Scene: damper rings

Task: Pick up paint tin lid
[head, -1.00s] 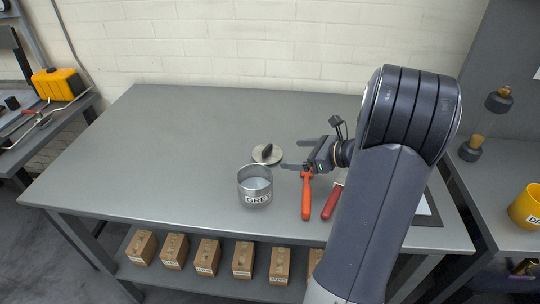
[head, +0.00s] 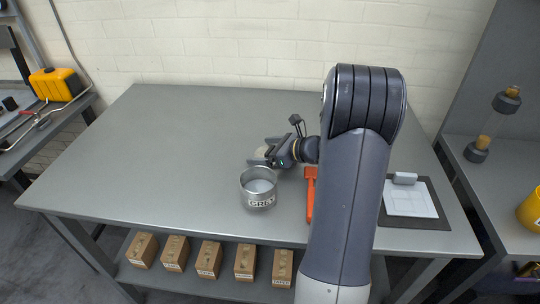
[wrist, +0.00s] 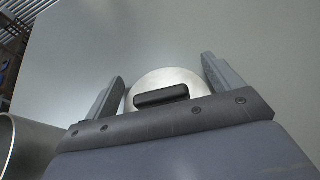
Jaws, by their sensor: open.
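The paint tin lid is a pale metal disc with a dark bar handle; in the wrist view the lid (wrist: 150,82) lies on the table between the two fingers of my gripper (wrist: 165,80). The fingers are apart, one on each side of it, and I cannot tell whether they touch it. In the head view my gripper (head: 262,151) mostly covers the lid, with only a pale bit showing. The open metal tin (head: 258,188) labelled GREY stands just in front of the gripper. Its rim also shows at the left of the wrist view (wrist: 20,140).
An orange-handled tool (head: 311,195) lies right of the tin, partly behind my arm. A dark mat with a white plate (head: 409,200) lies at the table's right. The table's left half (head: 150,150) is clear. Labelled wooden boxes (head: 208,258) stand on the shelf below.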

